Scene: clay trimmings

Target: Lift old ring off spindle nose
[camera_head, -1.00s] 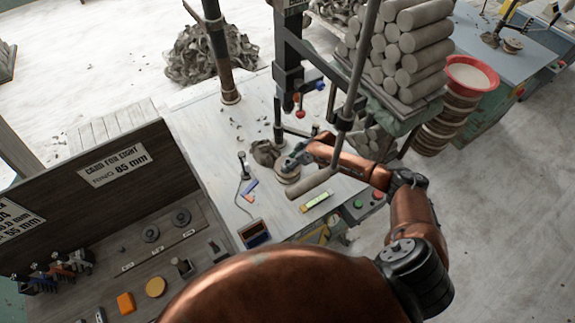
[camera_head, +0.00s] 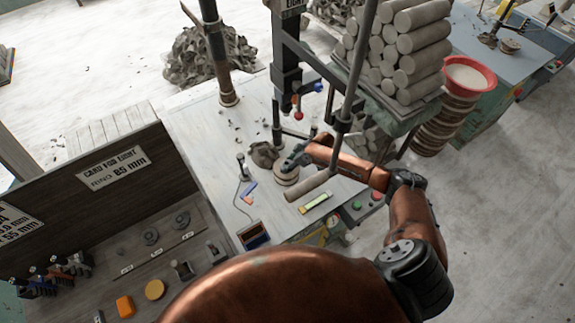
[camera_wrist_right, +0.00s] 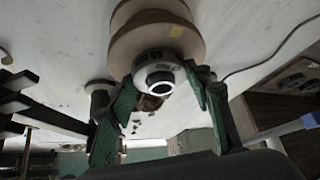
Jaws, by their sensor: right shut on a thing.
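The old ring (camera_wrist_right: 158,62) is a pale metal band with dark markings in the right wrist view. It sits between the green fingers of my right gripper (camera_wrist_right: 160,98), which is shut on it. The round end of the spindle nose (camera_wrist_right: 160,84) shows at the ring's opening. I cannot tell whether the ring is clear of it. In the head view my right gripper (camera_head: 291,163) is over the pale round spindle head (camera_head: 286,176) on the bench, and hides the ring. My left gripper is not in view.
A grey-brown cylinder (camera_head: 310,185) lies close by at the bench front. A dark clay lump (camera_head: 264,154) sits left of the gripper. A vertical post (camera_head: 354,85) and a stack of clay rolls (camera_head: 408,45) stand to the right. A sign board (camera_head: 105,170) stands at left.

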